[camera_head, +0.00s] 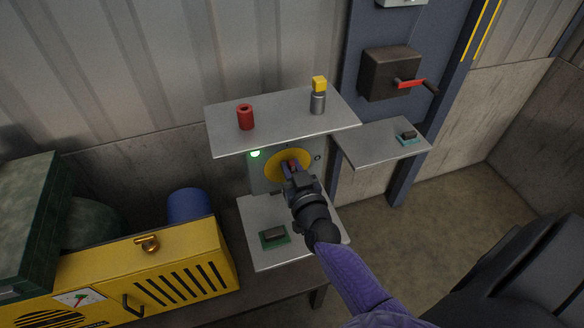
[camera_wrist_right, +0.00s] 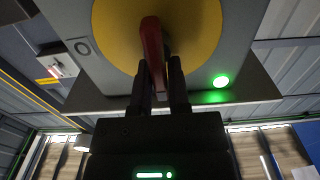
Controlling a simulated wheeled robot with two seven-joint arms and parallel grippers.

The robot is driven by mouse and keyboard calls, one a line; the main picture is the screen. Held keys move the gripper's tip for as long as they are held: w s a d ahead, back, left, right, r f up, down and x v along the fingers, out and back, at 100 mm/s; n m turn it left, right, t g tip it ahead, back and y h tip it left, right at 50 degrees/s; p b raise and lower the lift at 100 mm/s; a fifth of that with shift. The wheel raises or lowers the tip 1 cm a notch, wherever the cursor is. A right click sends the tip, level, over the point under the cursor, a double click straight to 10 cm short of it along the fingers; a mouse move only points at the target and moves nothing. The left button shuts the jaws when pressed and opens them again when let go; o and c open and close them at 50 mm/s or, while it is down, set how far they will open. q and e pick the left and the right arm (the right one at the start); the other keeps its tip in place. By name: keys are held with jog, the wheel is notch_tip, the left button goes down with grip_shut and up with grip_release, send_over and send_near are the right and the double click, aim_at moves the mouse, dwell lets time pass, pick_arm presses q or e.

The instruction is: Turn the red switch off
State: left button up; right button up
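The red switch is a red handle (camera_wrist_right: 152,45) on a round yellow plate (camera_head: 274,167), set on a grey panel below the upper shelf. A round "O" mark (camera_head: 318,157) is on the panel right of the plate. A green lamp (camera_head: 255,153) at the panel's upper left is lit; it also shows in the right wrist view (camera_wrist_right: 221,81). My right gripper (camera_wrist_right: 160,70) is at the plate, its two fingers close together on either side of the handle. The gripper partly hides the handle in the head view. My left gripper is not in view.
The upper shelf (camera_head: 280,131) holds a red cylinder (camera_head: 245,117) and a grey-yellow insulator stack (camera_head: 318,96). A side shelf (camera_head: 375,149) and a lower shelf (camera_head: 275,259) hold small parts. A brown box with a red lever (camera_head: 390,72) hangs at right. A yellow machine (camera_head: 150,275) stands at left.

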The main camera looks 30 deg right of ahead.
grip_shut()
jog(key=shift+s+d+f+m+b, duration=0.1)
jog(key=shift+d+f+m+b, duration=0.35)
jog(key=shift+m, duration=2.5)
jog(key=shift+s+d+f+m+b, duration=0.2)
jog(key=shift+m+b, duration=0.5)
jog(key=shift+m, duration=2.3)
jog(key=shift+w+d+f+m+b, duration=0.1)
jog(key=shift+d+f+m+b, duration=0.35)
jog(key=shift+m, duration=2.5)
jog(key=shift+a, duration=0.1)
jog(key=o, duration=0.5)
grip_release()
